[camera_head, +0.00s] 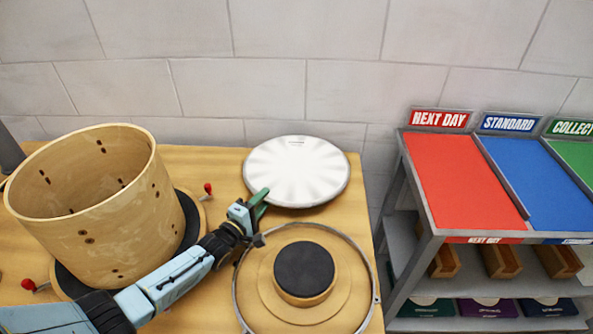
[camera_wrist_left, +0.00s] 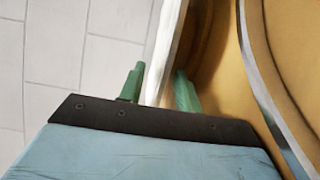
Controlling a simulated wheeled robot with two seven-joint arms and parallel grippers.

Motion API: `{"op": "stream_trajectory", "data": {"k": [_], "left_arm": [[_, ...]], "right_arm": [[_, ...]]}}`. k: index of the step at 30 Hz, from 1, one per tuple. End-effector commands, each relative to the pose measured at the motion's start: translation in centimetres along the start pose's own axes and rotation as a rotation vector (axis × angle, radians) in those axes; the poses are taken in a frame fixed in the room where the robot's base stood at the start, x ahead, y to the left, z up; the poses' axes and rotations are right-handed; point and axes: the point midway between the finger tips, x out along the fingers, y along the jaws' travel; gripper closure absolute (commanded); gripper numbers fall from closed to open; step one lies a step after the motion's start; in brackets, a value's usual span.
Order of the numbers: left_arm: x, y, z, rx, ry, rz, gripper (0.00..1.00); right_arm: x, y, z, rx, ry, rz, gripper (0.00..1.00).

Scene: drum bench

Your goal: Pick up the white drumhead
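The white drumhead (camera_head: 300,168), a round disc with a metal rim, lies at the back right of the wooden bench. My left gripper (camera_head: 260,198) is at its near left edge. In the left wrist view, the drumhead (camera_wrist_left: 161,60) shows edge-on as a pale strip between the two green fingers of my left gripper (camera_wrist_left: 160,86). The fingers are apart, one on each side of the edge, with a visible gap on the right finger's side. Contact with the left finger cannot be told. My right gripper is not in view.
A wooden drum shell (camera_head: 105,215) stands at the left of the bench (camera_head: 215,165). A metal hoop (camera_head: 364,262) surrounds a round block with a dark pad (camera_head: 304,268) in front of the drumhead. A shelf rack with a red surface (camera_head: 460,180) and a blue surface (camera_head: 535,185) stands at right.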

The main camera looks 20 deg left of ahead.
Motion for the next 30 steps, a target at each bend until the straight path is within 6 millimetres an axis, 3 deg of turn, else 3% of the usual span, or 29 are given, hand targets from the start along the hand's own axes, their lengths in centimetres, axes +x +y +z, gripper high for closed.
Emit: {"op": "stream_trajectory", "data": {"k": [1, 6, 16, 24, 30], "left_arm": [[1.1, -0.3, 0.0, 0.001, -0.001, 0.004, 0.66], [3.1, -0.3, 0.1, -0.001, -0.001, 0.001, 0.66], [3.8, -0.1, 0.1, 0.000, -0.001, -0.002, 0.66], [3.7, -0.1, 0.1, 0.000, 0.000, -0.001, 0.99], [3.7, -0.1, 0.1, 0.000, 0.000, -0.001, 1.00]], "right_arm": [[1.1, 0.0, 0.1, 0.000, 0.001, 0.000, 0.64], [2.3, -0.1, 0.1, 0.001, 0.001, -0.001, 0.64], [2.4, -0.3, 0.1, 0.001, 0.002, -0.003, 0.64], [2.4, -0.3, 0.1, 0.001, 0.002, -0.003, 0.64], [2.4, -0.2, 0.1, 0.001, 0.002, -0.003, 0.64]]}}
